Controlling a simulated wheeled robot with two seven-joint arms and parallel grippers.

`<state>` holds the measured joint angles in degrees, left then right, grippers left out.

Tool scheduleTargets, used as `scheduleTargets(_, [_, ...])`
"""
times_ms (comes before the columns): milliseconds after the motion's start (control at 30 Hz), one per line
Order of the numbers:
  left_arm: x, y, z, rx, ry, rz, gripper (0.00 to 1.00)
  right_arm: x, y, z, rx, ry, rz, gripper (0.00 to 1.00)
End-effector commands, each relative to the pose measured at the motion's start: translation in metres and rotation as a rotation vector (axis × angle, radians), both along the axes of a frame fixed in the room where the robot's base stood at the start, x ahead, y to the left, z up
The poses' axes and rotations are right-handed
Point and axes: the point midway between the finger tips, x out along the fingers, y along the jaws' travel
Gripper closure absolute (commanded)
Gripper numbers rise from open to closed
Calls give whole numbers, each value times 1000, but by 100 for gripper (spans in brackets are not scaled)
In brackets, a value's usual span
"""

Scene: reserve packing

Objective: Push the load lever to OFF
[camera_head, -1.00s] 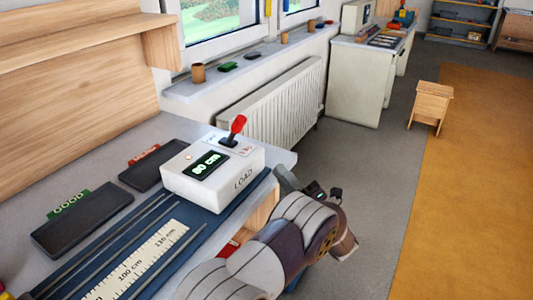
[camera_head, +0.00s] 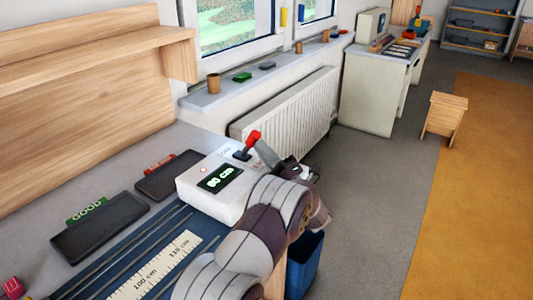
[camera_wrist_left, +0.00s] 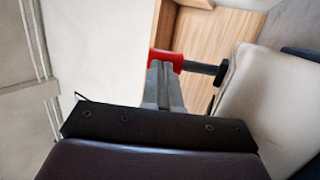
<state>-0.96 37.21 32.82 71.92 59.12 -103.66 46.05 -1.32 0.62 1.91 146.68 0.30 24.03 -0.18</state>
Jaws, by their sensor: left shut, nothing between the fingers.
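In the left wrist view the fingertips (camera_wrist_left: 160,72) overlap the red handle (camera_wrist_left: 174,58), with the black stem running right to the pale box. I cannot tell whether they touch. The lever's markings are too small or hidden to read. My right gripper is out of view.
Two dark trays, one with a green "GOOD" label (camera_head: 86,209), lie left of the box. A ruler (camera_head: 150,272) lies in front of it. The radiator (camera_head: 300,112) and window sill stand behind. A blue bin (camera_head: 305,262) is below the bench end.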

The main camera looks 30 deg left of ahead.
Motion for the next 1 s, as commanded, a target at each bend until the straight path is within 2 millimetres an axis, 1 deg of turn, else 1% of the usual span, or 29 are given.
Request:
scheduleTargets(267, [0,0,2,-16,0,0,100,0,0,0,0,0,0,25])
scheduleTargets(467, [0,5,9,-96,4,0,100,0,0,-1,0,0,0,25])
scheduleTargets(633, [1,13,19,-226,12,-1,100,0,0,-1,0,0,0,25])
scheduleTargets(767, [1,22,29,-346,22,0,100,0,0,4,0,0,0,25])
scheduleTargets(867, [2,29,35,-442,31,-1,100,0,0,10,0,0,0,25])
scheduleTargets(1000, [3,41,44,-575,41,1,100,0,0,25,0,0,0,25])
